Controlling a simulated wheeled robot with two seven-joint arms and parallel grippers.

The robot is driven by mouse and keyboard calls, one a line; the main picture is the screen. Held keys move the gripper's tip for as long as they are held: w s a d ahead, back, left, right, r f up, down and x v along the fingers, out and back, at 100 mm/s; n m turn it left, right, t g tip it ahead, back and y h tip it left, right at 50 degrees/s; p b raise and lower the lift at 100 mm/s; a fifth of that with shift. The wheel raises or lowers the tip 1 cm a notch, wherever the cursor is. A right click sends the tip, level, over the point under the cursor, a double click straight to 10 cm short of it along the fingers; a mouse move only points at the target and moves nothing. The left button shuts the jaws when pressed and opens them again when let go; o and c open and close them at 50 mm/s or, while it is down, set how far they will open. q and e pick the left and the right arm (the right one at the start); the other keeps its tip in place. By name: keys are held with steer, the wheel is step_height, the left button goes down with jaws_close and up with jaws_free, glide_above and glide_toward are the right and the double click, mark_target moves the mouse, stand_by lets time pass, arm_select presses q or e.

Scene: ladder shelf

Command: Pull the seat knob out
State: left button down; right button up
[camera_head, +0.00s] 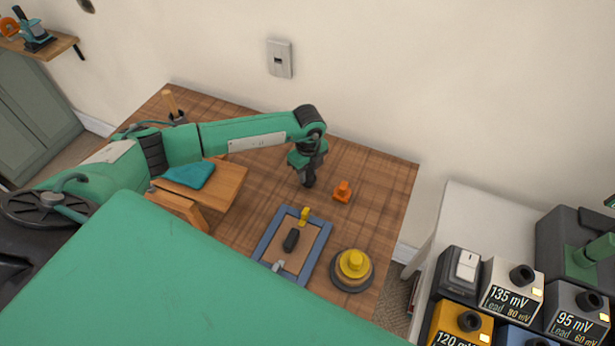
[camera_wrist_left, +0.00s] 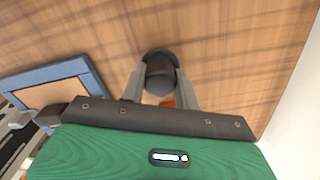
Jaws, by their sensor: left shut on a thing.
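A dark round knob (camera_wrist_left: 160,76) sits between the two grey fingers of my left gripper (camera_wrist_left: 161,88) in the left wrist view. The fingers are shut on its sides. In the head view my left gripper (camera_head: 307,170) points down over the back right part of the wooden table, with the dark knob at its tip. I cannot tell whether the knob touches the table, and its lower part is hidden. No seat shows clearly, so I cannot tell how the knob is mounted. My right gripper is not in view.
On the wooden table (camera_head: 380,185), an orange piece (camera_head: 343,191) lies just right of the gripper. A blue-framed tray (camera_head: 263,240) and a yellow knob on a round base (camera_head: 353,268) are in front. A teal cloth (camera_head: 190,175) lies left, beneath my arm. Metered boxes (camera_head: 512,291) stand right.

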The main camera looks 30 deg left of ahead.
mark_target(308, 170)
arm_select(q)
steer(key=shift+r+p, duration=0.3)
steer(key=shift+r, duration=0.15)
steer(key=shift+r+p, duration=1.2)
steer(key=shift+r, duration=0.45)
steer(key=shift+r+p, duration=0.7)
steer(key=shift+r, duration=0.4)
